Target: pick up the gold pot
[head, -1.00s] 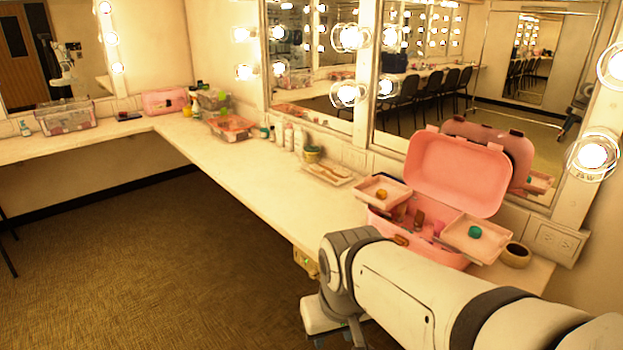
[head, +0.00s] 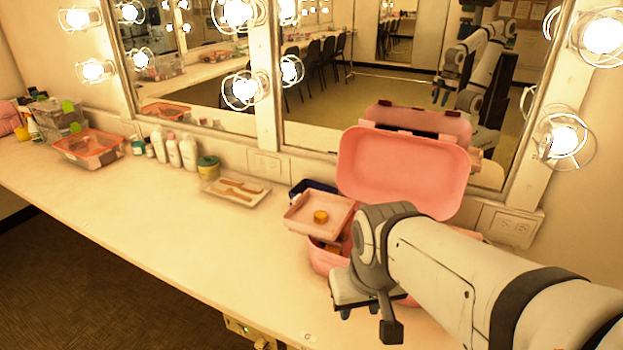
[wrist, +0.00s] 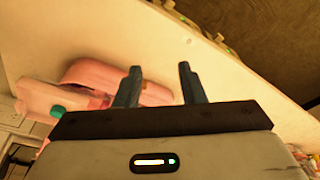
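The gold pot (head: 320,216) is small and round and sits on the left raised tray (head: 300,227) of an open pink case (head: 402,172). It is not clearly seen in the wrist view. My gripper (head: 359,310) is in front of the case, above the front part of the counter, to the lower right of the pot and apart from it. In the wrist view my gripper (wrist: 158,70) has its two fingers spread with nothing held between them. The pink case (wrist: 90,72) shows behind the fingers, with a teal pot (wrist: 57,111) at left. My arm hides the case's right side in the head view.
The counter (head: 150,215) is clear in front and to the left. A tray with brushes (head: 237,190), a jar (head: 208,168), white bottles (head: 188,153) and an orange-lidded box (head: 88,147) stand along the wall. A lit mirror (head: 400,85) is behind the case.

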